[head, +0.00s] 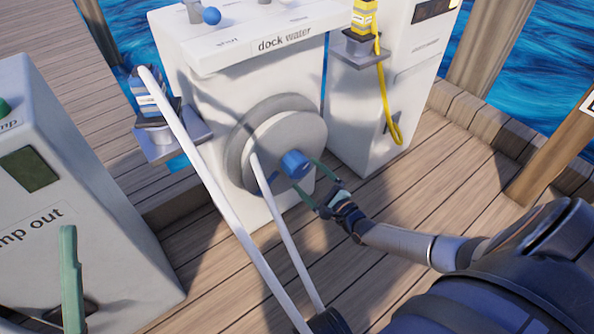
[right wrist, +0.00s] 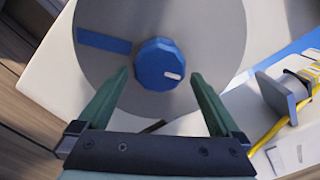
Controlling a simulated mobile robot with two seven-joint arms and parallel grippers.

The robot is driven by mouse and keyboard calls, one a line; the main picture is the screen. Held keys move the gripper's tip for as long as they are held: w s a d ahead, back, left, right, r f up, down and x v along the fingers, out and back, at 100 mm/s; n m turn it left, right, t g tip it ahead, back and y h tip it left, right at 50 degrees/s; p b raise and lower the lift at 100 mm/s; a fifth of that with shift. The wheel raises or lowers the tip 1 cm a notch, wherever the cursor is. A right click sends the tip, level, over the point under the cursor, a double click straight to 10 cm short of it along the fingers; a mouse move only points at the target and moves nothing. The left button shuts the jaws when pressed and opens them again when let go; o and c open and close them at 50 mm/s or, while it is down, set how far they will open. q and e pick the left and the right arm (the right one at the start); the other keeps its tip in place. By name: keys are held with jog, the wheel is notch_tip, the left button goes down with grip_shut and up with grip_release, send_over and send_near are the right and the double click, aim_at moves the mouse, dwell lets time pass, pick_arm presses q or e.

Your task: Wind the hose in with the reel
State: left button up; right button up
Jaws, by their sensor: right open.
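The grey round reel (head: 285,135) is mounted on the front of the white dock water pedestal (head: 240,75). Its blue crank knob (head: 296,165) sticks out from the face; it also shows in the right wrist view (right wrist: 160,66). The white hose (head: 277,225) runs from the reel down to the bottom edge. Another white length (head: 205,175) slants from the blue-and-white nozzle (head: 150,95) at the upper left. My right gripper (head: 304,174) is open, its green fingers on either side of the knob, apparently not closed on it. One green finger, apparently of my left gripper (head: 70,270), shows at lower left.
The pump-out cabinet (head: 70,190) stands at the left. A white cabinet (head: 385,85) with a yellow cable (head: 385,95) stands right of the pedestal. A wooden post (head: 555,150) rises at the right. Planks (head: 430,175) lie clear at right of the reel.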

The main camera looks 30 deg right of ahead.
aim_at(302, 171)
jog(key=w, duration=0.1)
jog(key=w+b, duration=0.1)
jog(key=w, duration=0.3)
jog(key=shift+a, duration=0.25)
jog(key=c, duration=1.1)
